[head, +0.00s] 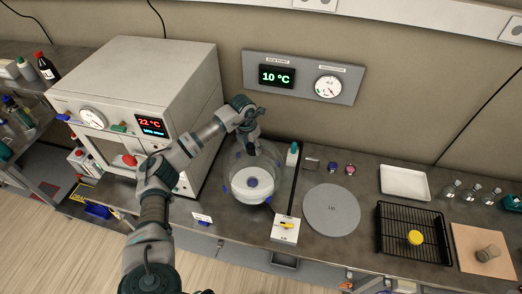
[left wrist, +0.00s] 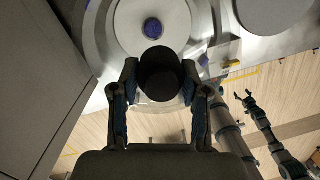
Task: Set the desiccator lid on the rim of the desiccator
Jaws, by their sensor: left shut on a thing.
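The desiccator (head: 252,196) is a clear round vessel on the bench, with a white plate and a small blue item (left wrist: 153,28) inside. My left gripper (head: 252,145) is directly above it, pointing down. In the left wrist view its fingers (left wrist: 160,80) are shut on the dark knob (left wrist: 160,72) of the desiccator lid. The lid's clear body is hard to tell from the vessel, so I cannot tell whether it touches the rim. My right gripper (left wrist: 244,96) shows small in the left wrist view, away from the desiccator, its fingers apart and empty.
A grey round mat marked LID (head: 332,210) lies bare to the right. A stand with a tall dark rod (head: 292,190) is close beside the desiccator. A large oven-like cabinet (head: 150,90) stands left. A black wire rack (head: 410,235) and white tray (head: 404,182) are farther right.

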